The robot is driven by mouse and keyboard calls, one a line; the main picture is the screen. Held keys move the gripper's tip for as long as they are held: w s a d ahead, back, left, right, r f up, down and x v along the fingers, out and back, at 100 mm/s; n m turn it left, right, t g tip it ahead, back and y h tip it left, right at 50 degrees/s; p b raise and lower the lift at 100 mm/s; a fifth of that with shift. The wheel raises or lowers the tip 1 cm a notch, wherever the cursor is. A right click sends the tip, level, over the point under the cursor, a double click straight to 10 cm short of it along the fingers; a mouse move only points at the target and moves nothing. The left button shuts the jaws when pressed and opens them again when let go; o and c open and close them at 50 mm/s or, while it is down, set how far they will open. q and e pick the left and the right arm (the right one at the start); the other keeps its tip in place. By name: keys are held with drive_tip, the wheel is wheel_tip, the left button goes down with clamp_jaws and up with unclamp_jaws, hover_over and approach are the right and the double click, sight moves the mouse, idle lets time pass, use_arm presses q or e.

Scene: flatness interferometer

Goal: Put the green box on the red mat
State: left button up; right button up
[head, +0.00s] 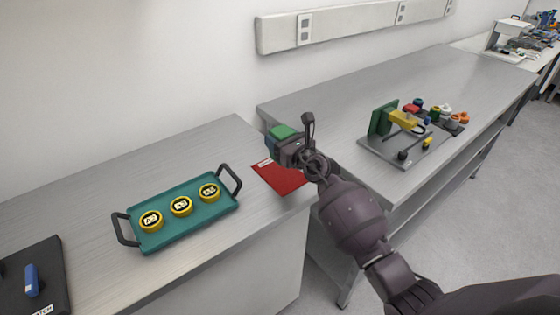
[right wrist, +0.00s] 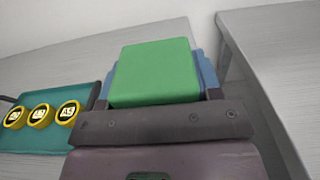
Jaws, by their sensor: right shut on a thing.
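The green box (head: 283,131) is held by my right gripper (head: 287,146), near the back right corner of the left table. In the right wrist view, the green box (right wrist: 155,72) fills the space between the blue fingers of the right gripper (right wrist: 160,80). The red mat (head: 281,178) lies flat on the left table, just below the gripper in the head view. The gripper and arm hide part of its right side. The red mat does not show in the right wrist view. My left gripper is in neither view.
A teal tray (head: 184,239) with black handles holds three yellow-rimmed discs, left of the mat. A black case (head: 50,262) with a blue tool (head: 31,280) lies at far left. The right table (head: 330,118) bears an optical setup on a grey plate (head: 388,151). A gap separates the tables.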

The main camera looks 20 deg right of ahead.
drive_tip(key=shift+f+b, duration=0.45)
drive_tip(key=shift+f, duration=0.85)
wheel_tip(320, 180, down, 4)
drive_tip(key=shift+r+b, duration=0.2)
drive_tip(key=shift+b, duration=0.75)
drive_tip(key=shift+f, duration=0.1)
drive_tip(key=o, duration=1)
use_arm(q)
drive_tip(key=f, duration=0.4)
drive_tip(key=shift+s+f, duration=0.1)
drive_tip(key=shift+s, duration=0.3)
